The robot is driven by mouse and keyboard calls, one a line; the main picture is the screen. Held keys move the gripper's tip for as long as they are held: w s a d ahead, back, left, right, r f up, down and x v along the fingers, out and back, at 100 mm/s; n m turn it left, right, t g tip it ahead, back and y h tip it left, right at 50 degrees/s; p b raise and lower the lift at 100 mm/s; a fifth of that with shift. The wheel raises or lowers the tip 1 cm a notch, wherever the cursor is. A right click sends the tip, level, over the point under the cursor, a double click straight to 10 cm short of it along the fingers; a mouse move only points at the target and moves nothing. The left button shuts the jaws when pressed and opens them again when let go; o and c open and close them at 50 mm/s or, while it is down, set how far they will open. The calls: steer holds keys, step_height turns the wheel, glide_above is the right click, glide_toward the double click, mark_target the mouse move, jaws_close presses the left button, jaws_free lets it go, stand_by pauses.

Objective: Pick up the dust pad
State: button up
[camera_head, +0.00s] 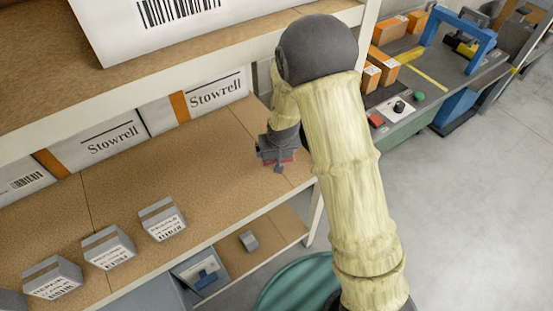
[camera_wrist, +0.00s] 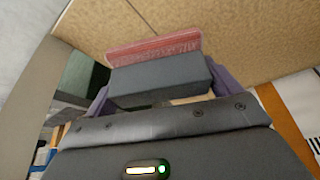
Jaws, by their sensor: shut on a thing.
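The dust pad (camera_wrist: 158,82) is a dark grey block with a pink-red layer along its far face. In the wrist view it sits between the two purple fingers of my gripper (camera_wrist: 163,92), which is shut on it. In the head view my gripper (camera_head: 277,151) is over the right end of the middle shelf board, and a little of the pad's red shows there. My arm and wrist hide most of the pad in that view. I cannot tell whether the pad touches the board.
Several grey boxes with printed labels (camera_head: 109,249) stand along the shelf's front left. White Stowrell cartons (camera_head: 101,141) line the back. An upper shelf (camera_head: 165,60) overhangs, and a post bounds the right end. A bench with orange boxes (camera_head: 388,65) stands beyond. The board's middle is clear.

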steer(key=shift+r, duration=1.3)
steer(key=o, duration=0.6)
steer(key=shift+c, duration=0.2)
steer(key=c, duration=0.4)
steer(key=shift+o, duration=0.2)
steer(key=shift+a, duration=0.15)
